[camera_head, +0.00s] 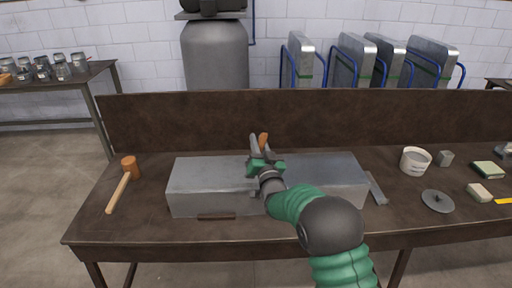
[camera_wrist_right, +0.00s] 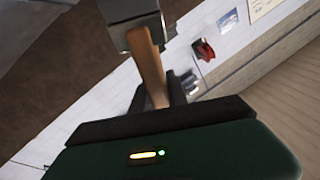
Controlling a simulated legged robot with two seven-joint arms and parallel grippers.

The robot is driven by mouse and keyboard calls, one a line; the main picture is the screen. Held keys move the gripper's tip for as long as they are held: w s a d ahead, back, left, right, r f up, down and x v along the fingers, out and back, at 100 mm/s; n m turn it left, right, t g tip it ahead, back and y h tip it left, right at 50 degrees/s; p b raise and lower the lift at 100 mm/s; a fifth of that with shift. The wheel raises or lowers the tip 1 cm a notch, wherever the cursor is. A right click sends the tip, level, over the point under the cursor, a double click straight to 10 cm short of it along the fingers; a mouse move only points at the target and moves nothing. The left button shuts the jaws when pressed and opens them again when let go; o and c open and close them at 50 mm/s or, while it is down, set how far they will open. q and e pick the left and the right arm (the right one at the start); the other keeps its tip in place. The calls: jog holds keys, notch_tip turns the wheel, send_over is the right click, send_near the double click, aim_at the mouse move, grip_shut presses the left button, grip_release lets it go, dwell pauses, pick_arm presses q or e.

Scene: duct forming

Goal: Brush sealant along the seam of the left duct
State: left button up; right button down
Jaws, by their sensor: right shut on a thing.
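A grey sheet-metal duct (camera_head: 208,187) lies along the bench, with its left part clear to see. More duct metal (camera_head: 325,176) shows right of my arm; my arm hides the middle, so I cannot tell whether it is one piece. My right gripper (camera_head: 260,148) is over the middle of the duct, shut on a wooden-handled tool, likely the brush (camera_head: 264,139). In the right wrist view its wooden handle (camera_wrist_right: 149,68) runs between the fingers to a grey head at the top edge. A white tub (camera_head: 415,161) with grey contents stands at the right. My left gripper is out of view.
A mallet (camera_head: 122,186) lies left of the duct. A dark-handled tool (camera_head: 217,216) lies at its front and a flat grey tool (camera_head: 376,189) at its right end. A round lid (camera_head: 437,201) and small blocks lie further right. A raised back panel (camera_head: 300,117) closes the bench (camera_head: 150,231).

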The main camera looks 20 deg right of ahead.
jog(key=shift+a+r+p, duration=0.2)
jog(key=shift+r+p, duration=0.1)
jog(key=shift+r, duration=0.55)
jog(key=shift+a+r+p, duration=0.25)
jog(key=shift+r+p, duration=0.05)
jog(key=shift+r, duration=0.5)
jog(key=shift+a+r+p, duration=0.2)
jog(key=shift+r+p, duration=0.1)
jog(key=shift+r, duration=0.55)
